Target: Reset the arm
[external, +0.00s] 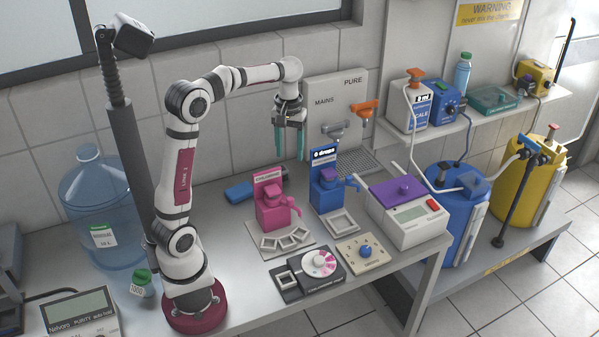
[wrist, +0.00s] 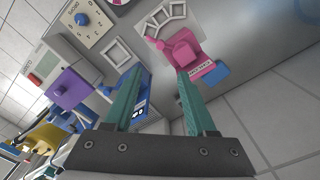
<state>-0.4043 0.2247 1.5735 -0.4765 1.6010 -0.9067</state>
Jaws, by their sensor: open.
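My gripper (external: 291,146) hangs fingers-down from my raised arm, above the back of the bench near the wall. Its two green fingers are apart, with nothing between them. In the wrist view my gripper (wrist: 163,98) shows the same open fingers. The pink dispenser (external: 270,202) stands below and to the left of it in the external view. The blue dispenser (external: 326,187) stands below and to the right. In the wrist view the pink dispenser (wrist: 182,52) is beyond the right finger and the blue dispenser (wrist: 142,112) is partly hidden by the left finger.
A grey-and-pink dial unit (external: 318,263), a cream knob box (external: 362,251) and a purple-topped meter (external: 409,212) sit along the front and right. A large water bottle (external: 97,205) stands left of my arm. The wall panel (external: 345,88) has two taps. Blue and yellow tanks stand right.

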